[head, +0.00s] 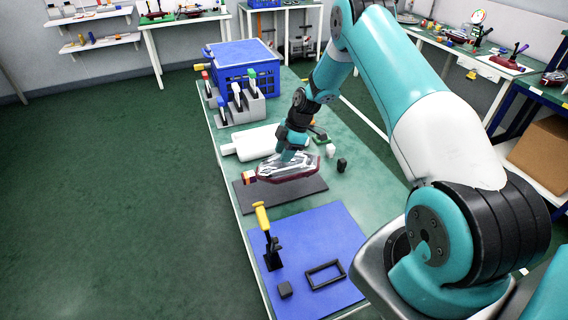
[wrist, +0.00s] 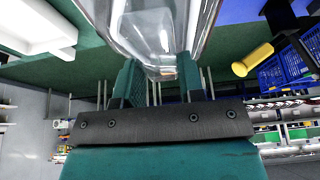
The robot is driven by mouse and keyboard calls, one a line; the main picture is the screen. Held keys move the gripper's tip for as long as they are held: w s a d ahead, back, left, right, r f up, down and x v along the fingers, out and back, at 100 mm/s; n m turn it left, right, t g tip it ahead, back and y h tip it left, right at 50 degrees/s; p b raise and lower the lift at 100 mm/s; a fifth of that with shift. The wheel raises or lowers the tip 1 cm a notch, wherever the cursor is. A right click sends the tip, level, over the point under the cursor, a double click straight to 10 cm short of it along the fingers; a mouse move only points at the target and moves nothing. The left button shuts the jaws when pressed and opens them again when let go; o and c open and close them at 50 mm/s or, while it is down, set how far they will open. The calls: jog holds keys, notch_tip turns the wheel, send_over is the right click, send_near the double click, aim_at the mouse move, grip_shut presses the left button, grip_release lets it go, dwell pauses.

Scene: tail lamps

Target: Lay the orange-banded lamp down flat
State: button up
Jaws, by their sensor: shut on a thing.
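The orange-banded lamp (head: 288,169) has a clear lens over a dark red base, with an orange band (head: 250,177) at its left end. It is long and lies roughly level over the dark grey mat (head: 262,201); I cannot tell whether it touches the mat. My gripper (head: 291,154) comes down from above and is shut on the lamp. In the wrist view the teal fingers (wrist: 160,75) sit on both sides of the clear lens (wrist: 150,28). The lamp's far end is cut off there.
A blue mat (head: 318,235) in front holds a yellow-handled clamp (head: 268,238), a black frame (head: 325,275) and a small dark block (head: 285,289). Behind the lamp are a white bottle-like part (head: 255,143), a grey tool rack (head: 238,107) and a blue crate (head: 246,68). A small black piece (head: 342,165) stands right.

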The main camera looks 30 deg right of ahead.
notch_tip(320, 180, down, 6)
jog(key=shift+f+p, duration=0.25)
jog(key=shift+p, duration=0.35)
jog(key=o, duration=1.1)
jog(key=shift+f, duration=0.1)
